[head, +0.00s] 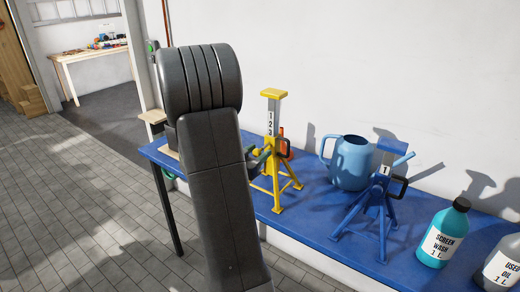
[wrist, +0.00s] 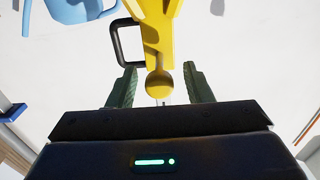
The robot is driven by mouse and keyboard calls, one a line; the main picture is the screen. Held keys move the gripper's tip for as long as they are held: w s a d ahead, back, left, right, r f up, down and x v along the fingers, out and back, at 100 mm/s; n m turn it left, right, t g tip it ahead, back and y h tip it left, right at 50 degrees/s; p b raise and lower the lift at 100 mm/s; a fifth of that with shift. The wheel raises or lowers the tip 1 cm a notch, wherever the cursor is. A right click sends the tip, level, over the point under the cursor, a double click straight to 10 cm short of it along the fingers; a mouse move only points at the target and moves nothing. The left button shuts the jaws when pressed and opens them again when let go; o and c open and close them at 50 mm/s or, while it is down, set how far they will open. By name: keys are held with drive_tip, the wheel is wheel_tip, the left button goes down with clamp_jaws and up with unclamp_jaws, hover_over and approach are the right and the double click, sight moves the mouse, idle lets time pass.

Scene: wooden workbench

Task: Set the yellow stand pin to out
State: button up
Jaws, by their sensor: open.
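The yellow stand (head: 271,145) stands upright on the blue bench top, with a column numbered 1, 2, 3 and splayed legs. In the wrist view the yellow stand (wrist: 162,28) is close and its rounded yellow knob (wrist: 159,84) points toward my gripper. My gripper (wrist: 160,90) is open, with one greenish finger on each side of the knob and a gap visible on both sides. A black loop handle (wrist: 117,42) shows beside the stand. In the head view my arm hides part of the gripper and the stand's left side. How far the pin sits in the column cannot be seen.
A blue stand (head: 378,200) with a black handle stands to the right. A blue watering can (head: 351,163) is behind it. A teal screen wash bottle (head: 442,236) and a used oil bottle (head: 503,262) stand farther right. The blue bench (head: 315,240) has bare room at its front.

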drive_tip(key=shift+x, duration=0.8)
clamp_jaws()
drive_tip(key=shift+s+a, duration=0.15)
drive_tip(key=shift+s, duration=0.15)
unclamp_jaws()
drive_tip(key=b+v, duration=0.2)
drive_tip(key=v, duration=1.1)
drive_tip(key=shift+s+a, duration=0.25)
drive_tip(key=shift+s, duration=0.1)
